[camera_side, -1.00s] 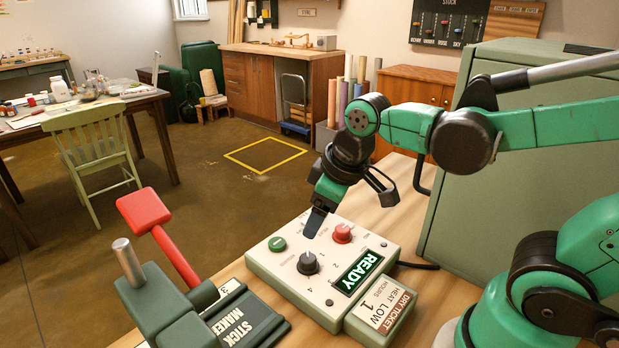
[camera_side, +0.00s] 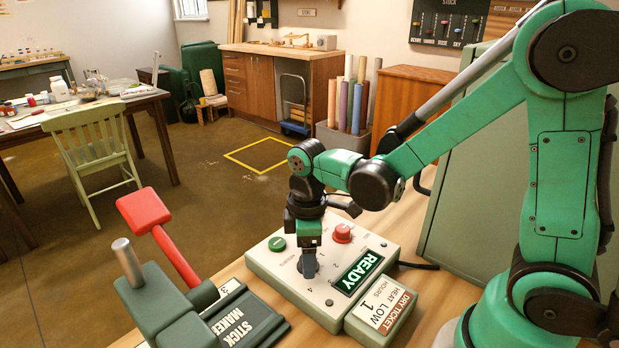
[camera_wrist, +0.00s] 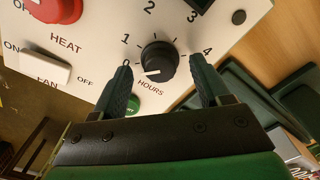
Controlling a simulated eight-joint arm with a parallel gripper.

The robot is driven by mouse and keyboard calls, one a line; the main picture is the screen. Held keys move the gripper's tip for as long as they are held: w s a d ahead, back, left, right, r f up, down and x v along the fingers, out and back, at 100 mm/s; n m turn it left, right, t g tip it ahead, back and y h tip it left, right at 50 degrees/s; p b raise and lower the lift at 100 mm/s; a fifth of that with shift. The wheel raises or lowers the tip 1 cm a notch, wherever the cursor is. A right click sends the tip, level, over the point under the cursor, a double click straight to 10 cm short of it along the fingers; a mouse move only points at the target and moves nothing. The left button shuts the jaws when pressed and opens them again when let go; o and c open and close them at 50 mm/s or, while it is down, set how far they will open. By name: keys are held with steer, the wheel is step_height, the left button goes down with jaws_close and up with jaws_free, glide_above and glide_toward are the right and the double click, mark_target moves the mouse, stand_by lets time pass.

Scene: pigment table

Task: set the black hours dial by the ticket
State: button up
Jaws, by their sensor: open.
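The black hours dial (camera_wrist: 157,58) sits on the white control panel (camera_side: 290,287), ringed by numbers 0 to 4. Its white mark shows on the lower left side of the knob in the wrist view, near the 0 side; the exact setting is hard to tell. My gripper (camera_wrist: 162,82) is open, with one finger on each side of the dial and gaps visible in the wrist view. In the side view my gripper (camera_side: 308,266) comes straight down over the dial and mostly hides it. The dry ticket (camera_side: 380,308) reads heat low, hours 1.
A red heat knob (camera_side: 342,233), a green button (camera_side: 277,243) and a lit READY display (camera_side: 358,272) share the panel. A white fan switch (camera_wrist: 38,68) shows in the wrist view. A stick maker (camera_side: 236,320) with a red lever (camera_side: 160,232) stands to the left.

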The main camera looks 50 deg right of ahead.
steer(key=shift+f, duration=0.15)
jaws_close()
stand_by(0.4)
steer(key=m, duration=0.4)
steer(key=shift+m, duration=2.3)
